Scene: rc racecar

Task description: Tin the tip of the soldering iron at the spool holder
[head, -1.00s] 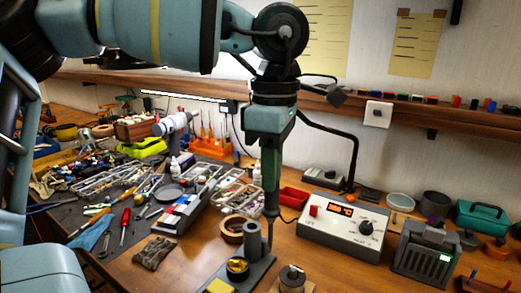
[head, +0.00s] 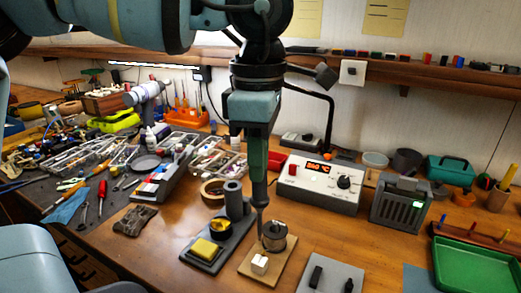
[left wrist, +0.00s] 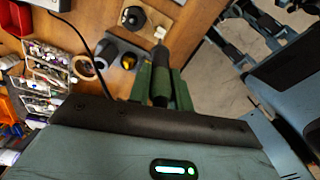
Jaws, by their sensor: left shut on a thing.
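My left gripper (head: 257,150) is shut on the soldering iron (head: 259,190) and holds it nearly upright, tip down. The iron's thin lower end overlaps the left side of the solder spool (head: 274,230) in the head view; I cannot tell whether it touches. The spool stands on the spool holder's wooden base (head: 250,268), with small white blocks at its front. My right gripper is not in view.
The iron stand (head: 203,264) with a yellow sponge and grey tube is just left of the spool holder. A soldering station (head: 320,185) reading 350 °C stands behind. A grey plate (head: 328,277) with black parts and a green tray (head: 470,268) lie to the right.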

